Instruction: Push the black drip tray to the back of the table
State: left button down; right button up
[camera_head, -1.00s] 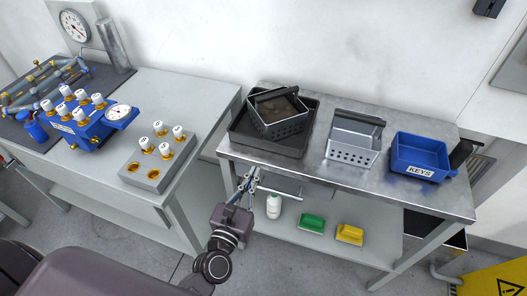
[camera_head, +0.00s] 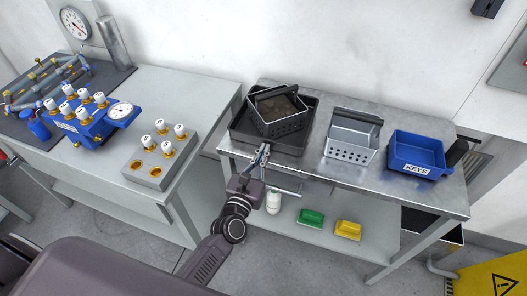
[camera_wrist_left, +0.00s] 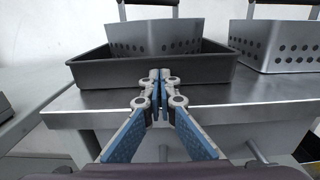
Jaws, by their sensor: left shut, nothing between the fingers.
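The black drip tray (camera_head: 241,133) lies on the left part of the metal table (camera_head: 313,165). A perforated metal basket (camera_head: 283,127) with a black handle stands in it. My left gripper (camera_head: 264,147) is shut and empty at the tray's front side, near the table's front edge. In the left wrist view the shut fingertips (camera_wrist_left: 160,75) overlap the front wall of the tray (camera_wrist_left: 110,74). I cannot tell whether they touch it. The basket's perforated wall (camera_wrist_left: 150,38) shows behind. My right gripper is not in view.
A second perforated basket (camera_head: 350,143) and a blue KEYS bin (camera_head: 416,150) stand to the right on the same table. A white wall backs the table. A bottle (camera_head: 273,202), a green item (camera_head: 311,218) and a yellow item (camera_head: 347,229) are on the lower shelf.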

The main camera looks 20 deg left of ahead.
aim_at(271, 137)
pick_arm(q)
jog(key=w+b, duration=0.2)
jog(key=w, duration=0.4)
jog(key=shift+d+f, duration=0.1)
jog(key=shift+w+b, duration=0.3)
jog(key=shift+s+d, duration=0.1)
jog(key=shift+d, duration=0.05)
